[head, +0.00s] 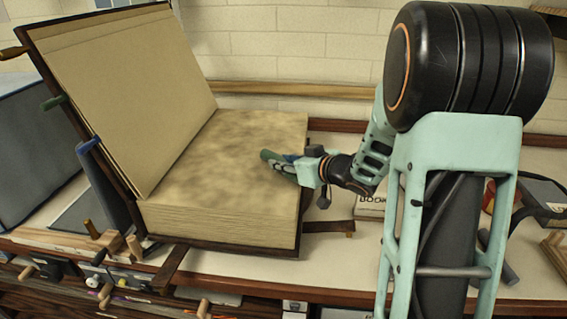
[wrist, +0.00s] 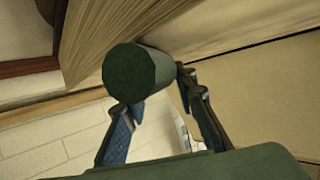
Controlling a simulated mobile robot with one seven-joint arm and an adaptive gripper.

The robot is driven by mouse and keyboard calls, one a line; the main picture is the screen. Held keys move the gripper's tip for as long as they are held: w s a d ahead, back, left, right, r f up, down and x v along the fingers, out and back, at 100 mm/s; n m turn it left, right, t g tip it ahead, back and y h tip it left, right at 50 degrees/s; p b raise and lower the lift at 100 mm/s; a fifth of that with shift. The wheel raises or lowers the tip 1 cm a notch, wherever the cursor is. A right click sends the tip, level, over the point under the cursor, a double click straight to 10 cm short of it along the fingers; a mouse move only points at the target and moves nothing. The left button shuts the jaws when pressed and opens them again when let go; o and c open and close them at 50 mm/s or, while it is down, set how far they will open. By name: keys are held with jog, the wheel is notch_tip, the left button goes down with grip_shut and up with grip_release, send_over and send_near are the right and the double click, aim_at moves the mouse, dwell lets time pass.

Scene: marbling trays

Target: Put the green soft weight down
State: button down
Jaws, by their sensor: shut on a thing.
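The green soft weight is a dark green cylinder (wrist: 128,75) between the two fingers of my gripper (wrist: 157,92) in the wrist view, its round end facing the camera. My gripper is shut on it. In the head view the weight shows as a small green end (head: 268,155) at the tip of my gripper (head: 283,163). It is over the right part of the mottled page of a large thick open book (head: 215,218). I cannot tell whether the weight touches the page.
The book's raised cover (head: 125,85) leans back at the left, with green (head: 54,102) and blue (head: 88,145) pegs on its edge. Several wooden-handled tools (head: 105,240) lie at the front left. A white book (head: 371,207) lies behind my arm. Most of the page is bare.

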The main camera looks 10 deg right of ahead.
jog(key=c, duration=1.6)
grip_release()
jog(key=shift+r, duration=0.1)
jog(key=shift+s+d+r, duration=0.15)
jog(key=shift+s, duration=0.1)
jog(key=p+v, duration=0.2)
jog(key=v, duration=0.9)
jog(key=shift+s+d+r, duration=0.1)
jog(key=shift+s+r, duration=0.05)
jog(key=shift+s, duration=0.05)
